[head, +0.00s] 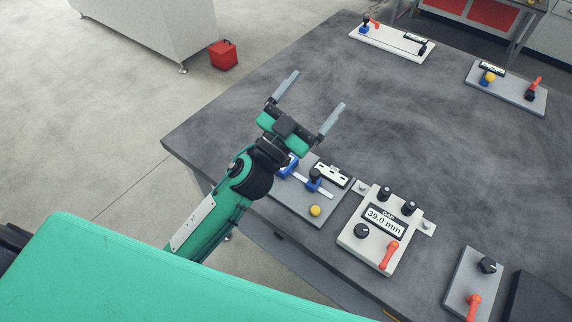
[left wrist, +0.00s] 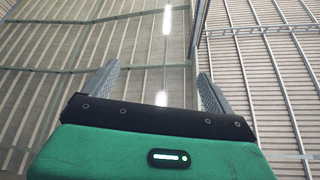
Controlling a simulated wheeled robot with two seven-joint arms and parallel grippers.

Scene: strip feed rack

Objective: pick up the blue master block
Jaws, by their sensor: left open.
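My left gripper (head: 316,90) is open and empty, raised over the left part of the dark table. In the left wrist view its two fingers (left wrist: 158,85) stand apart against the ceiling, so it points upward. A blue block (head: 288,168) shows on a grey plate just below my left wrist, partly hidden by the arm. Smaller blue pieces show on the far plates. I cannot tell for sure which is the master block. My right gripper is not in view.
A white gauge box (head: 352,241) reading 39.0 mm has black knobs and a red lever. A yellow button (head: 315,211) is on the grey plate. Far plates (head: 392,42) (head: 507,88) and a near-right plate (head: 463,284) hold levers. The table's middle (head: 420,140) is clear.

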